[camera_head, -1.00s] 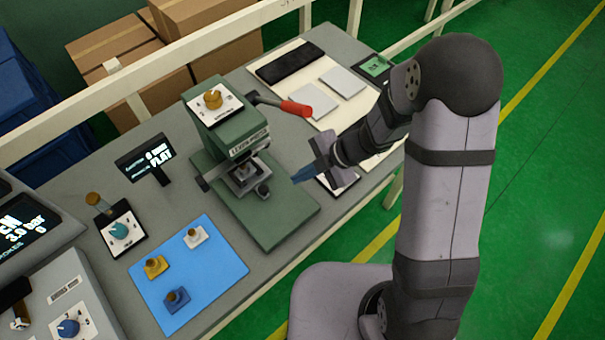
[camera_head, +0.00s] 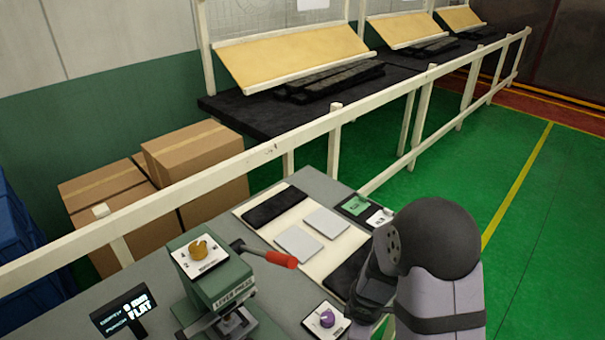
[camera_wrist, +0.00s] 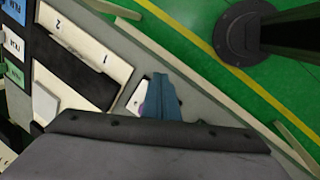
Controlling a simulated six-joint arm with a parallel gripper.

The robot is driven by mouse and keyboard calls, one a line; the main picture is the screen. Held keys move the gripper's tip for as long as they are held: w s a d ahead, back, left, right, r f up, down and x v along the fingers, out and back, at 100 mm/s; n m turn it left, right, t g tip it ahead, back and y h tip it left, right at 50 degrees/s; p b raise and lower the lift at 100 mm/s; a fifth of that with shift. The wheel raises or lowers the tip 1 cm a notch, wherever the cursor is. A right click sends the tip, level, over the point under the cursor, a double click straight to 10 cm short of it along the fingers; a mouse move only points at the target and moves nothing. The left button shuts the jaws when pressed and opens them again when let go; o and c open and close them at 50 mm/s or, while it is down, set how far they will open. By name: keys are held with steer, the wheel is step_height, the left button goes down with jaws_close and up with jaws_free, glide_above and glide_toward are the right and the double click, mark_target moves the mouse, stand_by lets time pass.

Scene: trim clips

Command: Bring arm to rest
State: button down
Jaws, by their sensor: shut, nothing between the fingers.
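My gripper shows in the wrist view as blue fingers (camera_wrist: 161,98) closed together, with nothing between them. They hang over the bench edge beside a white plate with a purple knob, partly hidden behind them. In the head view my arm's dark joint stands at the lower right, and my fingers are mostly hidden or out of frame there. The purple-knob plate (camera_head: 326,320) sits on the bench just left of my arm.
The green lever press (camera_head: 222,290) with a red-tipped lever (camera_head: 280,259) stands at the bench front. A white board (camera_head: 252,222) holds dark and grey pads. A pale railing (camera_head: 232,170) runs behind the bench. Cardboard boxes (camera_head: 195,160) stand beyond it. Green floor lies at right.

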steer(key=s+d+r+m+g+h, duration=0.1)
steer(key=s+d+r+m+g, duration=0.1)
steer(key=s+m, duration=0.4)
steer(key=s+d+r+m+g, duration=0.1)
steer(key=s+d+m+g, duration=0.15)
steer(key=s, duration=0.55)
steer(key=a+r+m+t+y+b, duration=0.1)
steer(key=a+r+m+y+b, duration=0.1)
steer(key=a+r+m+b, duration=0.2)
steer(key=shift+s+a+r+m+t+b, duration=0.2)
steer(key=shift+a+m+t+b, duration=0.15)
steer(key=shift+m+b, duration=0.35)
